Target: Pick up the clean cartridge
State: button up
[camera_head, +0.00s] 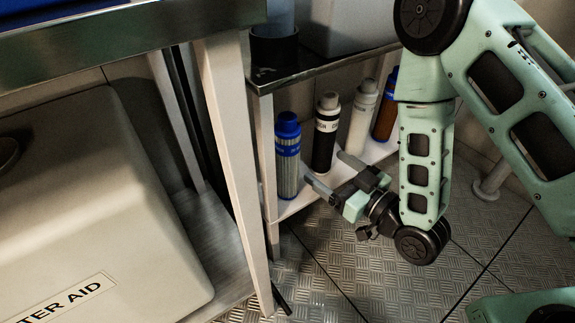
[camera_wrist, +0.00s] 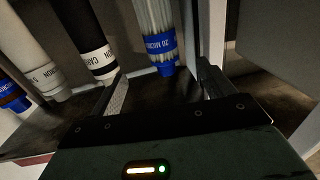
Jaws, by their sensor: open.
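The pale, pleated cartridge with a blue cap and blue label (camera_head: 287,165) stands upright at the left end of a low white shelf. In the wrist view the same cartridge (camera_wrist: 155,22) appears upside down, its label reading "20 MICRON". My gripper (camera_head: 328,168) is open and empty, at the shelf's front edge, to the right of this cartridge in the head view. In the wrist view my gripper's fingers (camera_wrist: 162,85) point toward the shelf, with the cartridge ahead between them, nearer the right finger. I see no contact.
On the same shelf (camera_head: 297,203) stand a black cartridge with a white cap (camera_head: 324,140), a white cartridge (camera_head: 360,122) and a brown cartridge with a blue cap (camera_head: 385,112). A shelf leg (camera_head: 266,165) rises just left of the pleated cartridge. The metal floor (camera_head: 360,270) in front is clear.

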aim_at(297, 144)
jog(key=b+x, duration=0.1)
jog(key=x, duration=0.2)
jog(key=b+x, duration=0.1)
jog(key=x, duration=0.2)
jog(key=b+x, duration=0.1)
jog(key=x, duration=0.3)
jog(key=shift+a+r, duration=0.1)
jog(key=shift+r, duration=0.2)
jog(key=b+x, duration=0.3)
jog(key=x, duration=0.1)
jog(key=shift+w+a, duration=0.25)
jog(key=shift+a, duration=0.05)
jog(key=shift+w+a+r, duration=0.1)
jog(key=shift+w+a, duration=0.1)
jog(key=c, duration=1.5)
jog(key=shift+o, duration=0.2)
jog(key=shift+r, duration=0.2)
